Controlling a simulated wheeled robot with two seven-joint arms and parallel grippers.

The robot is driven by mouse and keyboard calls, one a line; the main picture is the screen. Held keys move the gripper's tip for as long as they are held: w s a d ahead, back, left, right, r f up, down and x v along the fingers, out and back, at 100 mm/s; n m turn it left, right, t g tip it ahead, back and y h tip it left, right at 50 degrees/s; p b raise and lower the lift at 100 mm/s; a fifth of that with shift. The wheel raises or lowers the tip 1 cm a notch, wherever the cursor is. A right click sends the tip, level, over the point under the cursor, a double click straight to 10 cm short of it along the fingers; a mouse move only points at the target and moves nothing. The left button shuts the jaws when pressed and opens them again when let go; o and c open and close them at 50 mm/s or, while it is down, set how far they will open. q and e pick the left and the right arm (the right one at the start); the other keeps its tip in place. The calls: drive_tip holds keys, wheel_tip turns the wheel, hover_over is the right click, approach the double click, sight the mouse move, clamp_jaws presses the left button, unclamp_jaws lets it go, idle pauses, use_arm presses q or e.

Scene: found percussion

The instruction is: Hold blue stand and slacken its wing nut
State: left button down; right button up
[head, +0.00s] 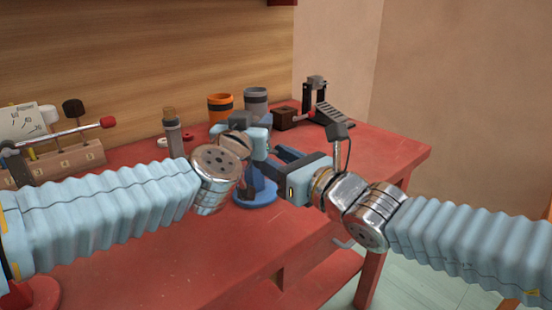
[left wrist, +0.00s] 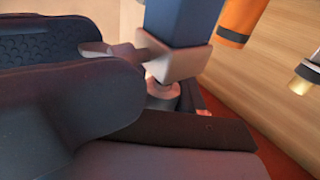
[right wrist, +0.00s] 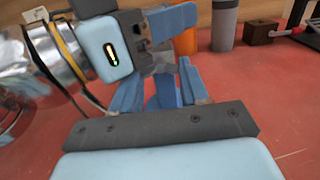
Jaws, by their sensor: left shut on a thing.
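The blue stand stands upright on the red table, its round blue base (head: 258,197) showing in the head view. My left gripper (head: 256,136) is shut on the stand's upper part, just by the collar. In the left wrist view the blue post (left wrist: 185,20), grey collar (left wrist: 178,60) and a wing of the wing nut (left wrist: 108,49) show beside the dark fingers. My right gripper (head: 280,160) is open, pointing at the stand from the right. In the right wrist view the stand (right wrist: 165,92) shows between its two spread fingers. My grippers partly hide the stand's top.
An orange cup (head: 220,105) and a grey cup (head: 256,103) stand behind the stand. A black pedal (head: 328,115) and dark brown block (head: 285,118) are at the back right. A wooden rack (head: 70,160) is at the left. The table's right end is clear.

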drive_tip(key=shift+c, duration=1.1)
drive_tip(key=shift+n, duration=0.4)
drive_tip(key=n, duration=0.2)
drive_tip(key=shift+n, duration=2.1)
drive_tip(key=o, duration=1.1)
drive_tip(key=shift+c, duration=0.2)
